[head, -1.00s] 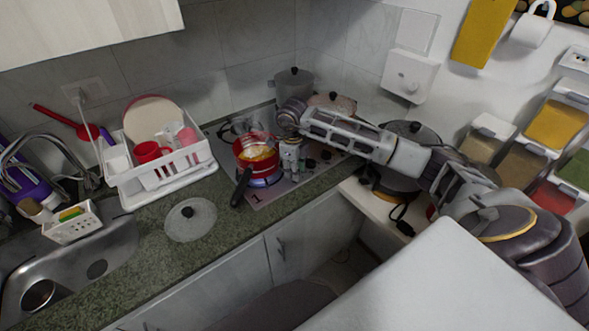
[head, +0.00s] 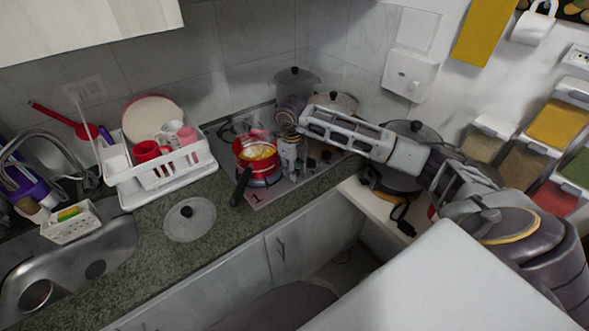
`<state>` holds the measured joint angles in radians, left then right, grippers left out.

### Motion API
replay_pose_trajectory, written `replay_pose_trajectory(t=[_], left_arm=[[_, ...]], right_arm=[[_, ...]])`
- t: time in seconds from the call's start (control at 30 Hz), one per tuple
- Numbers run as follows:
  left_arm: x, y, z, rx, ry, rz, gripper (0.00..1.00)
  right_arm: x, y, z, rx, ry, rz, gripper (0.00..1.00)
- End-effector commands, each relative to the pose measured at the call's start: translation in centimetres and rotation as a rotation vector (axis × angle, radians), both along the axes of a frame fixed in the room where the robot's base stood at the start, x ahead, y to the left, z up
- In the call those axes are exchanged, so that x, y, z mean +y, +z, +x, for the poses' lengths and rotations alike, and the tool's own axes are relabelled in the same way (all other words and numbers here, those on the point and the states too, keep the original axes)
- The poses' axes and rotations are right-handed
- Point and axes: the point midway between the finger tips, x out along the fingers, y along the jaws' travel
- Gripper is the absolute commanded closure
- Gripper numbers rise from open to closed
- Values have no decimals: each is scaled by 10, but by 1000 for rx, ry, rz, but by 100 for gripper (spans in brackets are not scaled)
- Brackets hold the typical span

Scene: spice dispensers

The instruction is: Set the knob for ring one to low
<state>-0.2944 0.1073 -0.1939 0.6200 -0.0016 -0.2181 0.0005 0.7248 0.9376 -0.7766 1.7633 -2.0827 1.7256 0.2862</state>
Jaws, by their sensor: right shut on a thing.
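The stove (head: 262,199) is a grey hob plate on the counter, with a "1" marked on its front left corner. A red pot (head: 246,140) with a black handle and yellow food in it sits on the front left ring, with a blue flame glow under it. Dark knobs (head: 326,155) show on the plate right of my gripper. My right gripper (head: 291,172) points down beside the pot's right side, at the knob area, and is shut on a knob that its fingers hide. The knob's setting cannot be read. My left gripper is out of view.
A grey pot (head: 296,84) and a lidded pan (head: 334,103) stand at the back of the stove. A glass lid (head: 190,219) lies on the counter front left. A white dish rack (head: 160,178) stands left of the stove. Spice dispensers (head: 525,160) hang at right.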

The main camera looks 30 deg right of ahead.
Motion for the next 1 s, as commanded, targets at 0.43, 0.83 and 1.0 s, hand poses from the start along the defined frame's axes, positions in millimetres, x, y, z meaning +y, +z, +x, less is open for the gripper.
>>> replay_pose_trajectory(t=[0.43,0.83,1.0], left_arm=[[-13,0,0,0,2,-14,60],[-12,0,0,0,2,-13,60],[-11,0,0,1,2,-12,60]], right_arm=[[0,0,0,-1,1,0,44],[1,17,0,-3,1,0,44],[2,39,0,-4,1,0,44]])
